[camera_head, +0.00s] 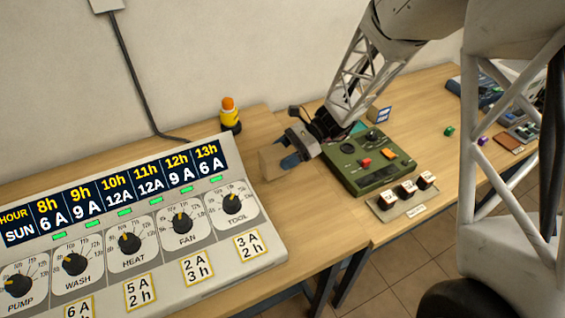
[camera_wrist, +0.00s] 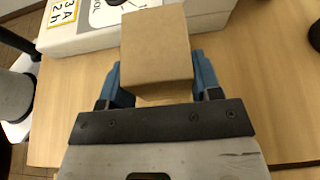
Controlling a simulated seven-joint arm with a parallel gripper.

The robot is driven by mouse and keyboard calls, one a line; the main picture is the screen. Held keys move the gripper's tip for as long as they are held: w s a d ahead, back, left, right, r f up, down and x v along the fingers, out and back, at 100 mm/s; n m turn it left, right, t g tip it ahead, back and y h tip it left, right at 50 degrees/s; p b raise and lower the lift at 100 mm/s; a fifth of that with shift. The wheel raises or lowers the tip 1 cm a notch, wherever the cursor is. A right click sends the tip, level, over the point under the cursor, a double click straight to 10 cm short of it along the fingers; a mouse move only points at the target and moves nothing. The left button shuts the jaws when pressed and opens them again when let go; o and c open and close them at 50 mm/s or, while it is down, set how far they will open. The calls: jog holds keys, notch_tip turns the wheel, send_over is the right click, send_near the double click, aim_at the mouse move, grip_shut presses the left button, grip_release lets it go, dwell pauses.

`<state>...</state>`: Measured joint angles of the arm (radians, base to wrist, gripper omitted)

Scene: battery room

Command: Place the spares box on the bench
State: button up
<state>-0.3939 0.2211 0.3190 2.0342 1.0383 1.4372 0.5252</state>
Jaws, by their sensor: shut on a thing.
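The spares box is a plain brown cardboard box (camera_wrist: 156,48). In the wrist view it sits between the two blue fingers of my gripper (camera_wrist: 158,84), which is shut on it. In the head view the box (camera_head: 271,164) shows at the left of my gripper (camera_head: 290,161), over the wooden bench (camera_head: 262,217) just right of the large panel. I cannot tell whether its underside touches the bench top.
A large sloped panel (camera_head: 128,230) with dials stands close left of the box. A green device (camera_head: 368,160) and a switch strip (camera_head: 408,196) lie to the right. Bare wood shows in front of the box.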

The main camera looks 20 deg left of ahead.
jog(key=shift+w+a, duration=0.1)
dwell(0.3)
jog(key=shift+f, duration=1.75)
jog(key=shift+f, duration=0.1)
jog(key=o, duration=1)
jog(key=v, duration=1.2)
